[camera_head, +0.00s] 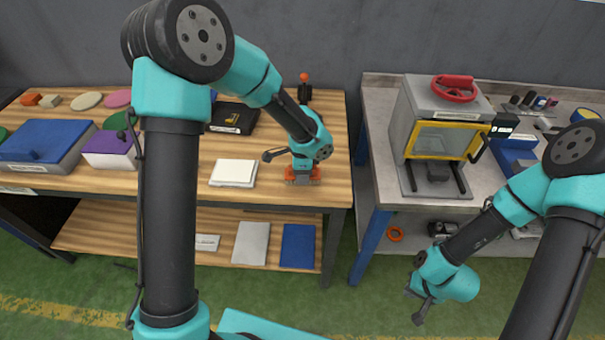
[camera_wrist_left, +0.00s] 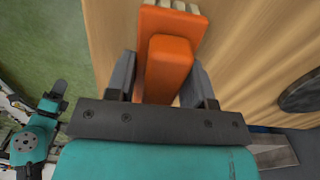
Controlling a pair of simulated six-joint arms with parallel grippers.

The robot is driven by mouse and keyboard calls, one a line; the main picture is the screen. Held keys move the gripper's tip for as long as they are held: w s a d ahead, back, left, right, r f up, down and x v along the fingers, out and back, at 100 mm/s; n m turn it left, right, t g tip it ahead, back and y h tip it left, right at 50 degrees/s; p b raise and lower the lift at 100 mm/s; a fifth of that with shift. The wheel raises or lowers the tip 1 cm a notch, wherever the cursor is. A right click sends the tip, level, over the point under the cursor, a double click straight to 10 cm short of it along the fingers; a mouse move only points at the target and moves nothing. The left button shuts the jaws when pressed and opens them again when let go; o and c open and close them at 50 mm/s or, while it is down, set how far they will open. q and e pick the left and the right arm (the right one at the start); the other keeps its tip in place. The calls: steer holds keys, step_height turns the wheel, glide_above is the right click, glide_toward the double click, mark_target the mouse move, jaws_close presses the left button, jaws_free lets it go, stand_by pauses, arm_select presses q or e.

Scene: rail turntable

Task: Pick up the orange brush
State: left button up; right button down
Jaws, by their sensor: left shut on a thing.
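The orange brush (camera_head: 316,174) is at the front right of the wooden table (camera_head: 262,185), near its front edge. In the left wrist view the brush (camera_wrist_left: 168,62) has an orange block and handle, with pale bristles at its far end. My left gripper (camera_head: 302,176) is over the brush with its fingers (camera_wrist_left: 163,80) on either side of the handle, shut on it. I cannot tell whether the brush is clear of the tabletop. My right gripper (camera_head: 418,304) hangs low over the green floor at the right, away from the brush; its fingers are too small to read.
A white pad (camera_head: 233,173) lies left of the brush, with a black case (camera_head: 234,118) behind. A grey bench (camera_head: 377,180) with a yellow-framed machine (camera_head: 444,138) stands at the right, across a gap. A lower shelf (camera_head: 100,228) holds flat boxes.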

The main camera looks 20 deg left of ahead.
arm_select(q)
steer(key=shift+r, duration=0.1)
steer(key=shift+r, duration=1.8)
steer(key=s+d, duration=0.2)
steer(key=s, duration=0.5)
steer(key=s+d+r, duration=0.1)
steer(key=s+d, duration=0.1)
steer(key=s, duration=0.6)
steer(key=shift+s+d, duration=0.2)
steer(key=shift+d, duration=0.1)
steer(key=shift+r, duration=0.1)
